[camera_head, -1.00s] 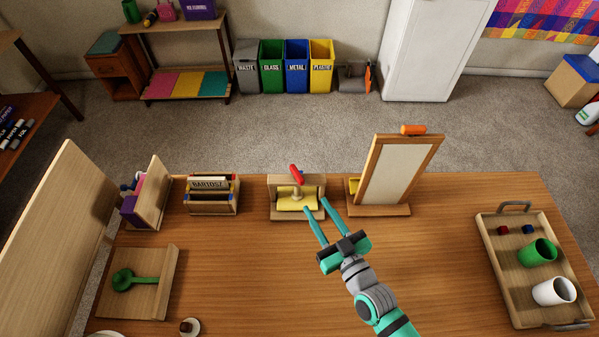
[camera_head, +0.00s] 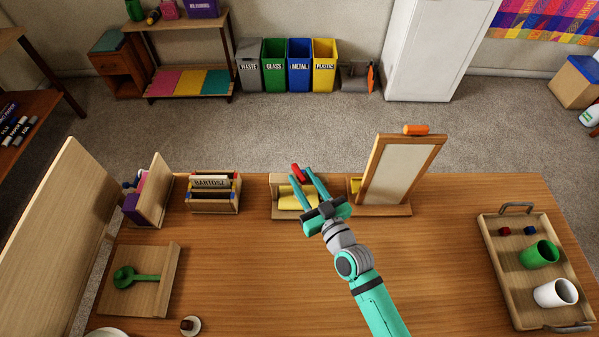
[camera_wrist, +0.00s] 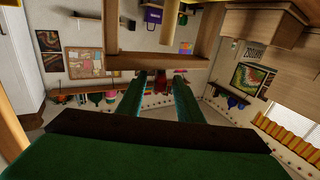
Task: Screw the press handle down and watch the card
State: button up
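The small wooden press (camera_head: 278,182) stands at the back middle of the table. A yellow piece (camera_head: 287,202) shows in it, partly hidden by my gripper; I cannot tell whether it is the card. The red press handle (camera_head: 297,172) tops the press and lies tilted. My gripper (camera_head: 299,173) is open, its two teal fingers reaching over the press with their tips on either side of the handle. In the wrist view a red patch (camera_wrist: 179,83), likely the handle, shows near the fingertips; contact cannot be told. The screw below is hidden.
A framed white panel (camera_head: 392,175) with an orange piece on top stands close right of the press. A wooden box labelled BARTOSZ (camera_head: 213,203) stands to the left. A tray (camera_head: 507,278) with cups is at the right.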

jog(key=shift+x, duration=1.5)
grip_shut()
